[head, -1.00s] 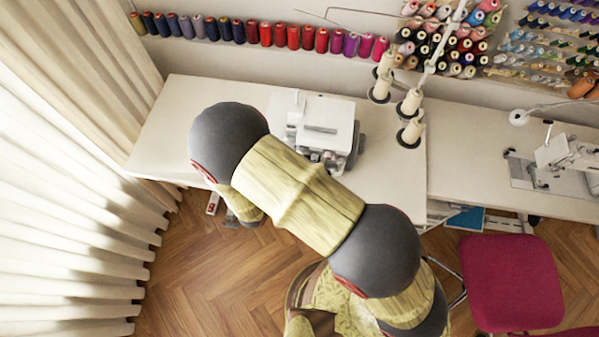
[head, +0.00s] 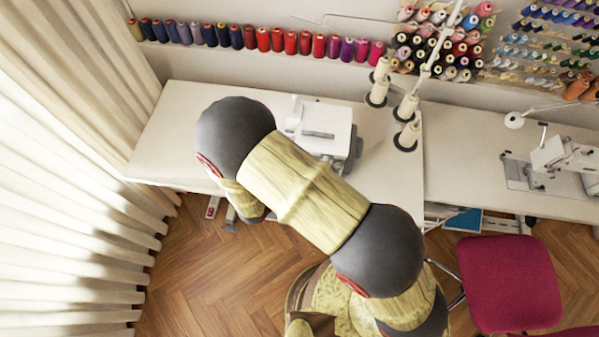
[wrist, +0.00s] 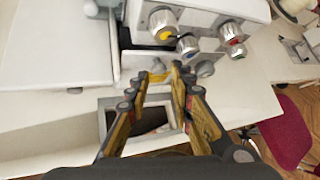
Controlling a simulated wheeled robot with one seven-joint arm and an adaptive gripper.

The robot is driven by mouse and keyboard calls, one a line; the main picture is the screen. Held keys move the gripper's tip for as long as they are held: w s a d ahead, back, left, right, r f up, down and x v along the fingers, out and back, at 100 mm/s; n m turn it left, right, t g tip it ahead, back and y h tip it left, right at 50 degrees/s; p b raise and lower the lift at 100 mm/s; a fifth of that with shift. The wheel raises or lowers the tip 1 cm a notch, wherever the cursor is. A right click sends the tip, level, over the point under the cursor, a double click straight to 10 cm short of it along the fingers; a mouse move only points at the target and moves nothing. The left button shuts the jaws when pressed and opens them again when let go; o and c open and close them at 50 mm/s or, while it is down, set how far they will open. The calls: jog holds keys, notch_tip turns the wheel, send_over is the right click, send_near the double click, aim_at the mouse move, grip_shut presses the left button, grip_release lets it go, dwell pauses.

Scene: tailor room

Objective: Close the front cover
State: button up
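The white sewing machine (head: 322,132) stands on the table behind my arm in the head view. In the wrist view its front (wrist: 200,35) fills the upper part, with several silver knobs. A pale flat panel (wrist: 140,62) lies below the knobs, just beyond my fingertips; I cannot tell whether it is the front cover. My gripper (wrist: 167,75) points at the machine's lower front. Its yellow fingertips are close together, with no held object visible. I cannot tell whether they touch the machine. My arm hides the gripper and part of the machine's front in the head view.
The white table (head: 385,185) has free room right of the machine. Thread cones (head: 407,106) stand at the back right. A magenta chair (head: 508,283) is at the lower right, and a curtain (head: 70,210) hangs at the left. A grey-rimmed opening (wrist: 103,128) lies below my fingers.

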jog(key=shift+a, duration=0.1)
jog(key=v, duration=1.2)
dwell(0.4)
jog(key=s+d+r+m+g+b, duration=0.2)
jog(key=s+d+r+m+g, duration=0.25)
jog(key=m, duration=0.45)
jog(key=s+d+r+m+g+b, duration=0.2)
jog(key=s+d+r+m+g, duration=0.15)
jog(key=d+m, duration=0.4)
jog(key=w+d+r+m+t+y+b, duration=0.2)
jog(key=d+r+m+t+y+b, duration=0.2)
jog(key=d+r+m+b, duration=0.6)
jog(key=d+r+m+y, duration=0.1)
jog(key=d+r+m, duration=0.3)
jog(key=d+m, duration=0.2)
jog(key=shift+w+m, duration=0.15)
jog(key=shift+m, duration=1)
